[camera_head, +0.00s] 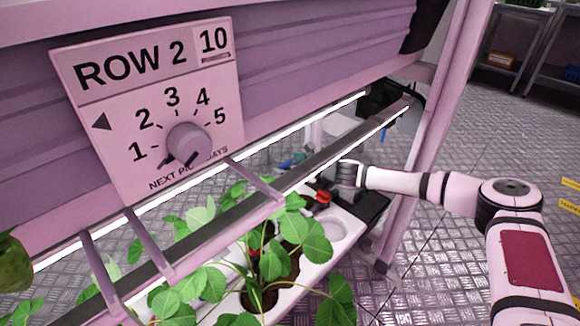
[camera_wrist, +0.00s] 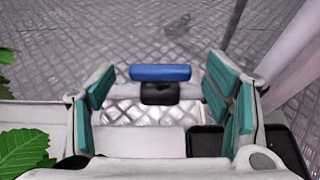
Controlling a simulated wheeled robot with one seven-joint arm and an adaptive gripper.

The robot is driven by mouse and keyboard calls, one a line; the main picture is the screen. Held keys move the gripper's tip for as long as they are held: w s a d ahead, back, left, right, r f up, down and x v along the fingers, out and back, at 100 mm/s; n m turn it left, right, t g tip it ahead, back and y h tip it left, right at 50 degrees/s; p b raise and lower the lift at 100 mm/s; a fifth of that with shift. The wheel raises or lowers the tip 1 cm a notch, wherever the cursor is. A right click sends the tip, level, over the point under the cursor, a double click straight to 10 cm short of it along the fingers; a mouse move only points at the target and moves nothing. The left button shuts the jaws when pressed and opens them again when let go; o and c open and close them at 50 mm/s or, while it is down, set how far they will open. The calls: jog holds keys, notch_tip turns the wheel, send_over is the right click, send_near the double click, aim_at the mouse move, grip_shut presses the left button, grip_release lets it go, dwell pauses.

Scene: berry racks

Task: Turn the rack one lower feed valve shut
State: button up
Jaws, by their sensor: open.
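The valve's blue handle (camera_wrist: 160,72) lies level across the wrist view, above a black valve body (camera_wrist: 160,94). A pale pipe (camera_wrist: 189,91) shows on both sides of the body, and the handle looks in line with it. My gripper (camera_wrist: 163,67) is open, with one teal-padded finger left of the handle and one right of it. Gaps show between both fingers and the handle; no contact is visible. In the head view my gripper (camera_head: 335,174) reaches in under the rack's beam, which partly hides the fingers and valve.
A white planter (camera_head: 346,224) with leafy plants stands close beside my gripper, and a red part (camera_head: 323,197) shows at its end. A grey beam (camera_head: 235,215) crosses above. A pink post (camera_head: 440,130) stands right. The ROW 2 sign (camera_head: 150,100) hangs at left.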

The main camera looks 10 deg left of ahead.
jog(key=c, duration=1.1)
jog(key=shift+c, duration=0.2)
